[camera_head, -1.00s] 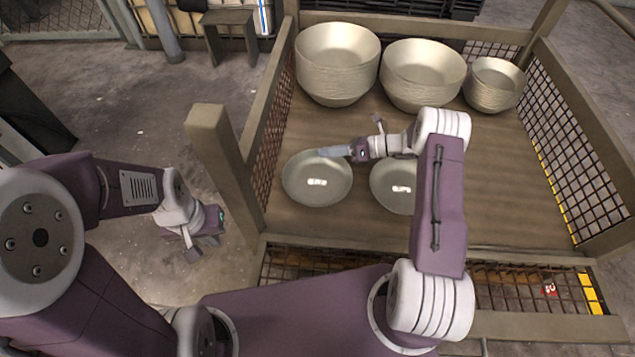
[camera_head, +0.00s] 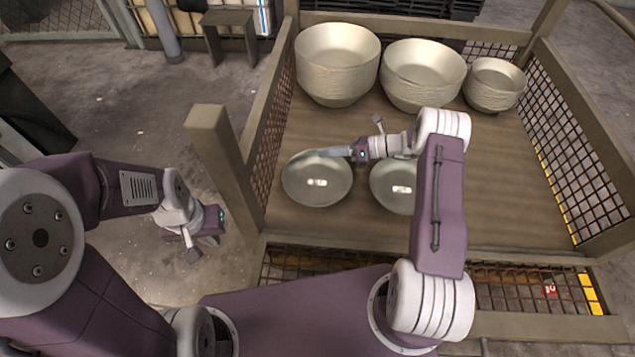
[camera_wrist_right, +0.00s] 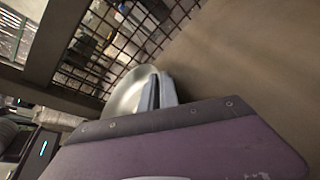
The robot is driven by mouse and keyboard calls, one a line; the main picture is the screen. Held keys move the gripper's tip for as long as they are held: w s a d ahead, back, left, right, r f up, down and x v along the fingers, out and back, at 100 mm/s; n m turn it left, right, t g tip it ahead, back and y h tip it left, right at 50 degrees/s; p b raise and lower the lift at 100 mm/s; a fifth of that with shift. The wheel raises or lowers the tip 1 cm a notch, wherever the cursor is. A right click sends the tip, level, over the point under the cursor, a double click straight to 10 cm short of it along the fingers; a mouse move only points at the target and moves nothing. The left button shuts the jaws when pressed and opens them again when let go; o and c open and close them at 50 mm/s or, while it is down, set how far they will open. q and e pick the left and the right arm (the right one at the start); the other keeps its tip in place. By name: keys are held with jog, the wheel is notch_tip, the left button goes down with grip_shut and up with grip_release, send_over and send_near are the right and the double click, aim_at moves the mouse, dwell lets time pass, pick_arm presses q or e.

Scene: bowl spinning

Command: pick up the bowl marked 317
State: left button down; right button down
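Two shallow bowls lie side by side at the front of the wooden crate floor, the left bowl (camera_head: 317,185) and the right bowl (camera_head: 390,185). Each has a white mark in its middle, too blurred to read. My right gripper (camera_head: 333,152) reaches the far rim of the left bowl. In the right wrist view, its fingers (camera_wrist_right: 158,90) are close together at the rim of that bowl (camera_wrist_right: 125,97), seemingly pinching it. My right arm partly covers the right bowl. My left gripper (camera_head: 198,243) hangs empty outside the crate; its finger opening is unclear.
Stacked bowls stand at the back: a tall left stack (camera_head: 337,65), a middle stack (camera_head: 422,75) and a smaller right stack (camera_head: 494,85). The crate has mesh walls and a thick corner post (camera_head: 208,135).

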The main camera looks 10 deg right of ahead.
dwell(0.5)
notch_tip(320, 180, up, 5)
jog(key=p, duration=0.3)
jog(key=shift+r+p, duration=0.1)
jog(key=shift+p, duration=0.3)
jog(key=s+d+r+p, duration=0.5)
jog(key=s+d+r, duration=0.1)
jog(key=d, duration=0.3)
jog(key=shift+s, duration=0.6)
